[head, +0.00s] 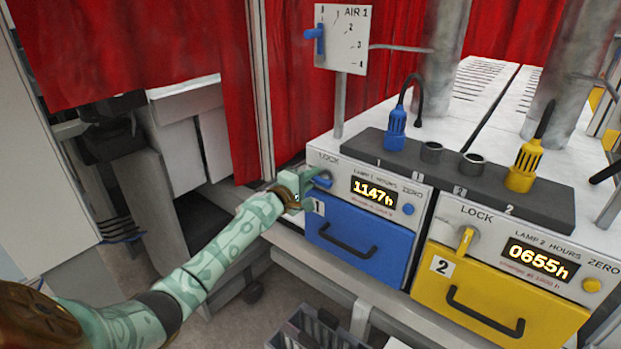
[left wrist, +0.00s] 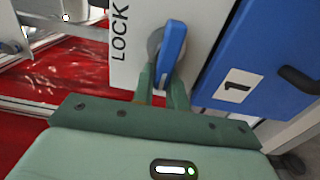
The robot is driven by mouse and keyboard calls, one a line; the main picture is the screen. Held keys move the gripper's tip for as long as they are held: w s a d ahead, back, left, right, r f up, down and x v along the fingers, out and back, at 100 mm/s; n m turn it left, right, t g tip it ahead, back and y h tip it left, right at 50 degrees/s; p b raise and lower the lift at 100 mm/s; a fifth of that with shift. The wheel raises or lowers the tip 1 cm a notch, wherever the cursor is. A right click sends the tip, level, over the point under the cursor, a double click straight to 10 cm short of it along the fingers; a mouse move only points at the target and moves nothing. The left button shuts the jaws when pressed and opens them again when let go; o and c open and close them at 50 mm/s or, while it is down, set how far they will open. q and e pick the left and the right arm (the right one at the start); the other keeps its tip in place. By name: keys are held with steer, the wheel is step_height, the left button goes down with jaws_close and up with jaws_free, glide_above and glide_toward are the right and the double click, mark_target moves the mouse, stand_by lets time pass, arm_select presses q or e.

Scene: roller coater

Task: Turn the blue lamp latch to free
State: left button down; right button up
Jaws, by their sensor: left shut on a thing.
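The blue lamp latch (head: 321,182) sits on the white panel of unit 1, under the word LOCK and left of the lamp 1 hours display (head: 373,191). In the left wrist view the blue latch (left wrist: 172,45) lies in front of its round grey mount, beside the word LOCK. My left gripper (head: 306,189) is at the latch. In the left wrist view its green fingers (left wrist: 162,86) are shut on the latch's near end, one on each side. The fingers partly hide the latch in the head view. My right gripper is in neither view.
The blue drawer (head: 350,238) with a black handle is below. The yellow latch (head: 465,241) and yellow drawer (head: 495,298) are to the right. Blue (head: 396,130) and yellow (head: 524,165) plugs stand on the dark strip above. Red curtains hang behind.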

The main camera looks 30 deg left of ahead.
arm_select(q)
steer(key=shift+d+f, duration=0.4)
steer(key=shift+f, duration=0.05)
steer(key=c, duration=1.4)
jaws_free()
steer(key=shift+r, duration=0.2)
steer(key=shift+s+d, duration=0.1)
steer(key=shift+s, duration=0.1)
steer(key=shift+s+p, duration=0.3)
steer(key=s+a+p, duration=0.1)
steer(key=s, duration=1.4)
steer(key=shift+s+a, duration=0.2)
steer(key=shift+a, duration=0.1)
